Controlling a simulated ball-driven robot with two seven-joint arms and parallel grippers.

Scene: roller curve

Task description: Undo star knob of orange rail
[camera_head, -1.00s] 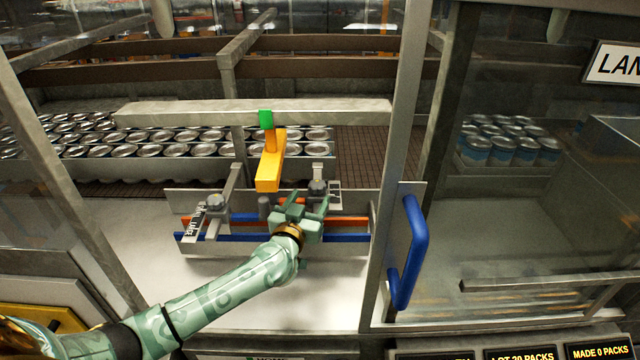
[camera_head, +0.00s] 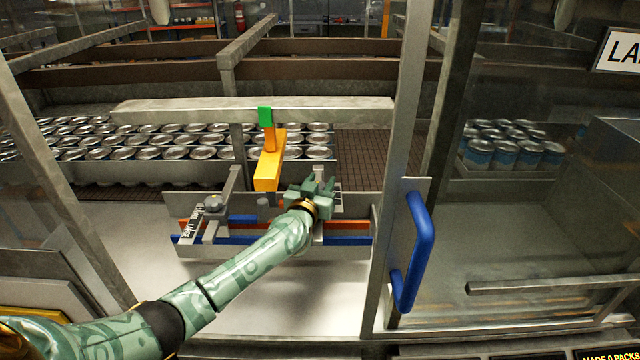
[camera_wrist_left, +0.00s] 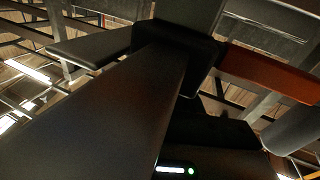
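The orange rail (camera_head: 354,226) runs left to right in the metal fixture, behind the blue rail (camera_head: 350,240). My left gripper (camera_head: 319,183) is over the right-hand clamp of the fixture, with its two fingers apart. It hides the star knob there, and I cannot tell whether the fingers touch it. A second star knob (camera_head: 213,204) sits on the left-hand clamp, next to a label. In the left wrist view, dark surfaces fill most of the picture and an orange-red bar (camera_wrist_left: 268,74) crosses the right side. My right gripper is not in view.
A yellow-orange block with a green top (camera_head: 268,172) hangs just left of my gripper, below a grey beam (camera_head: 200,110). Cans (camera_head: 150,153) stand in rows behind. A blue door handle (camera_head: 420,250) is to the right. The pale floor in front is clear.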

